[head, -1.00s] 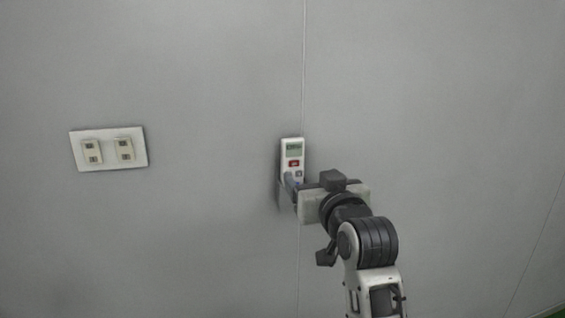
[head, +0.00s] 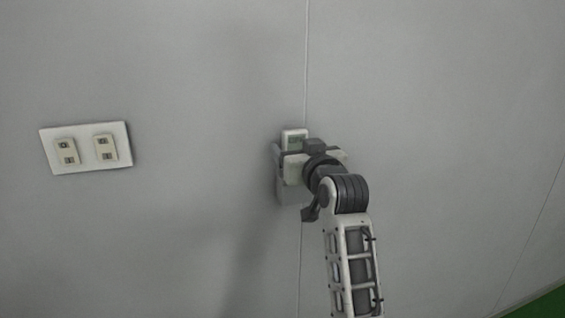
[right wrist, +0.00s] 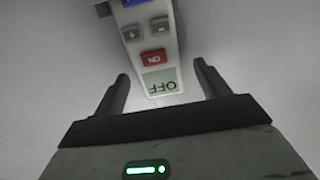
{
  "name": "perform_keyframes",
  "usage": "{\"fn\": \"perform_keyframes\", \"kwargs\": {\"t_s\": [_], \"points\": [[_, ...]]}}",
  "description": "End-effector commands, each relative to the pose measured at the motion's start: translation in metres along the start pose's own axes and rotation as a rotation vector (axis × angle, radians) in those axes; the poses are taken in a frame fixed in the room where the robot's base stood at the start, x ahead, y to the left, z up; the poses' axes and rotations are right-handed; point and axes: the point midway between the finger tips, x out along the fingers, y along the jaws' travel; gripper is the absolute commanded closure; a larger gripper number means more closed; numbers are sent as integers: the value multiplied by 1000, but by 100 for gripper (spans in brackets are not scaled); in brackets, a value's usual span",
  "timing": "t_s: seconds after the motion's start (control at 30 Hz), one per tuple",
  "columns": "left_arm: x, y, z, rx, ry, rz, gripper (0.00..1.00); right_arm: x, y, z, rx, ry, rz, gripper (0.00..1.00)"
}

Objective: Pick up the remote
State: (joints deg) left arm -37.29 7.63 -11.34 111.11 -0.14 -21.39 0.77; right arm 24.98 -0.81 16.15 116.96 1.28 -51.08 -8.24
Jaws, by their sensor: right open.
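The white remote (head: 294,135) is in a grey wall holder (head: 291,192). In the head view only its top end and screen show above my right gripper (head: 293,156), which hides the rest. In the right wrist view the remote (right wrist: 155,55) shows upside down, with a screen reading OFF, a red ON button, two grey buttons and part of a blue button. My right gripper (right wrist: 161,74) is open there, one finger on each side of the remote, with gaps between. My left gripper is not in view.
A white wall plate with two switches or outlets (head: 87,148) is to the left on the grey wall. A vertical seam (head: 304,60) runs by the remote. The wall around is otherwise bare. A green patch (head: 545,303) shows at the lower right corner.

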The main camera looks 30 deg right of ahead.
Motion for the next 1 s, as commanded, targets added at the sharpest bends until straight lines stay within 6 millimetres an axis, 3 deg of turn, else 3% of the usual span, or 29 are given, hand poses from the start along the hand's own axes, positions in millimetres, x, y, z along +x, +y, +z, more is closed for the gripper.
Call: {"fn": "perform_keyframes", "kwargs": {"t_s": [0.23, 0.4, 0.43, 0.77, 1.0], "points": [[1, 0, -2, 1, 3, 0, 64, 1, 2, 0, 0, 1, 3, 25], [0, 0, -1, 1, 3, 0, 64, 1, 2, 0, -1, 1, 3, 73], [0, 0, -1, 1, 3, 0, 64, 1, 2, 0, 0, 1, 3, 78], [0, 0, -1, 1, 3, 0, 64, 2, 2, -2, 0, 2, 2, 78], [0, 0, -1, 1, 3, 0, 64, 3, -2, -24, -1, 6, -5, 78]]}}
